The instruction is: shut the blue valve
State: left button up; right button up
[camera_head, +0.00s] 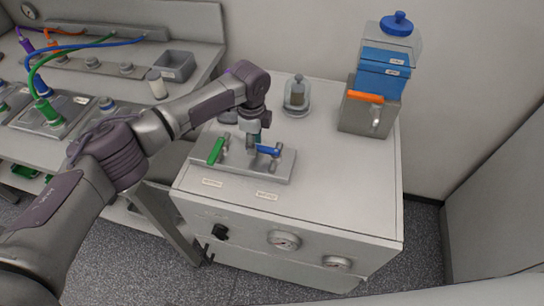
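The blue valve (268,150) has a small blue lever and sits on the right half of a grey valve block (238,169) on top of the white cabinet. Its lever lies roughly left to right in the picture. A green valve (216,150) is on the left half, its lever slanting toward the front. My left gripper (256,139) points down just above and behind the blue lever's left end. Its fingers are small and partly hidden, so contact and opening cannot be told. My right gripper is not in view.
On the cabinet top (330,190) stand a small glass jar (297,97) and a grey holder (368,112) with an orange lever and a blue container (384,72). Gauges (284,240) are on the front. A bench (130,90) with cables is at left. The front top is clear.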

pick_arm(q)
notch_tip(320, 180, up, 7)
jog(key=p, duration=0.4)
jog(key=shift+w+f+p, duration=0.15)
jog(key=shift+f+p, duration=0.05)
jog(key=shift+p, duration=0.2)
jog(key=shift+f, duration=0.1)
